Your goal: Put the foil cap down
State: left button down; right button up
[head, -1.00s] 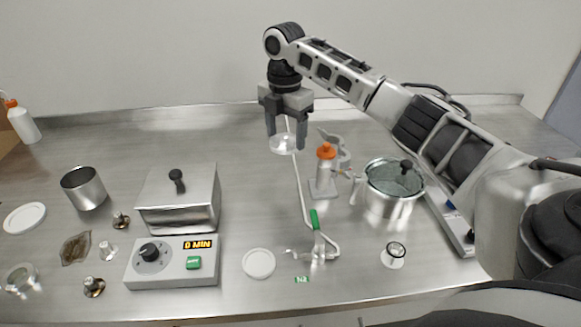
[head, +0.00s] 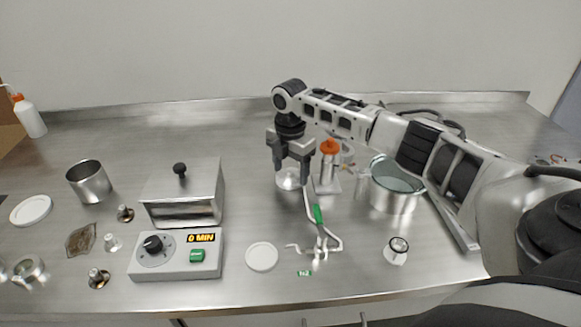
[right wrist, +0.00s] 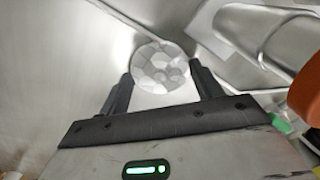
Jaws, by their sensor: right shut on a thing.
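The foil cap (head: 287,181) is a pale, shiny round piece between the fingertips of my right gripper (head: 290,172). In the right wrist view the foil cap (right wrist: 161,67) shows a crinkled, faceted silver face, with one finger of the right gripper (right wrist: 158,82) on each side. The gripper is shut on it and points down, low over the steel table (head: 250,205). I cannot tell whether the cap touches the table. My left gripper is not in view.
A squeeze bottle with an orange top (head: 330,165) and a green-handled metal piece (head: 318,214) stand close right of the cap. A lidded metal box (head: 182,200) and timer box (head: 175,262) are left. A pot (head: 393,198) is right. Bare table lies behind the cap.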

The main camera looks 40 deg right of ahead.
jog(key=o, duration=1)
jog(key=shift+f, duration=0.1)
jog(key=shift+o, duration=0.2)
